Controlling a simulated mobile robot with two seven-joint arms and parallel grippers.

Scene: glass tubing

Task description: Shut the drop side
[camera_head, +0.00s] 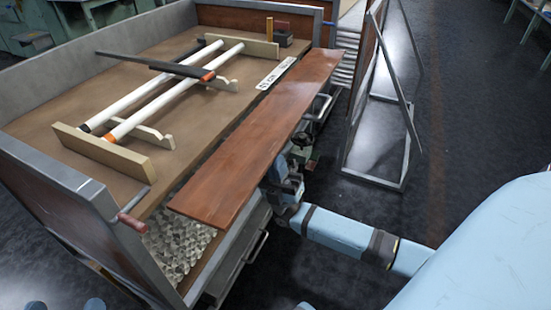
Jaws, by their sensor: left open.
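The drop side (255,135) is a long reddish-brown wooden panel along the right side of the cart (78,190). It lies low and nearly flat rather than standing upright like the end walls. My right gripper (284,180) is at the panel's outer edge, partly under it; its fingers are largely hidden and I cannot tell whether it touches. My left gripper (65,304) shows only as blue tips at the bottom left edge, apart and empty, away from the panel. A latch with a red handle (132,220) sits on the near end post.
On the cart bed, white tubes (160,92) rest on wooden supports, with a dark bar across them. Clear glass pieces (175,245) fill the near corner. A metal frame (375,170) stands to the right. The dark floor beyond it is open.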

